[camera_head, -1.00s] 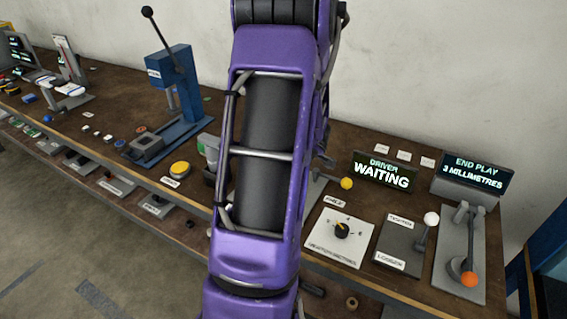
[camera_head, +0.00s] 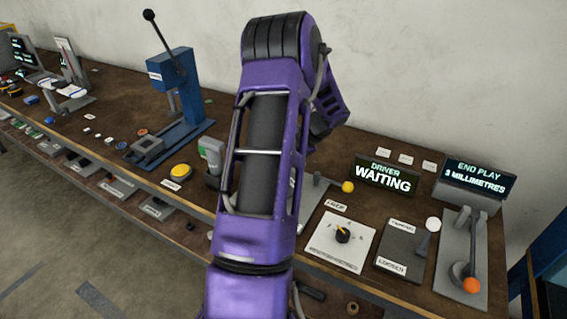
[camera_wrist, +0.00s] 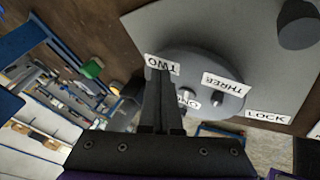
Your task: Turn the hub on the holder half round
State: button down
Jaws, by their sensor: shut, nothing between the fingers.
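The hub (camera_wrist: 200,68) is a grey round disc with labels TWO, THREE and ONE and small pegs, in the wrist view. It sits on the holder's flat grey plate (camera_wrist: 235,30), which carries a LOCK label (camera_wrist: 267,116). My gripper (camera_wrist: 158,72) is shut and empty. Its fingertips overlap the hub's left part, at the lower edge of the TWO label, and partly cover the ONE label. I cannot tell whether they touch the hub. In the head view my arm hides the gripper and hub.
A dark cylinder (camera_wrist: 297,24) stands on the plate. In the head view, a yellow-knobbed lever (camera_head: 347,187), a dial panel (camera_head: 341,257), a white-knobbed lever box (camera_head: 401,245) and an orange-knobbed lever (camera_head: 471,285) crowd the right. A blue press (camera_head: 172,95) stands left.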

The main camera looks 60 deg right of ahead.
jog(key=shift+w+n+y, duration=0.5)
jog(key=shift+n+y, duration=0.1)
jog(key=shift+n, duration=0.3)
jog(key=shift+w+a, duration=0.1)
jog(key=shift+w, duration=0.2)
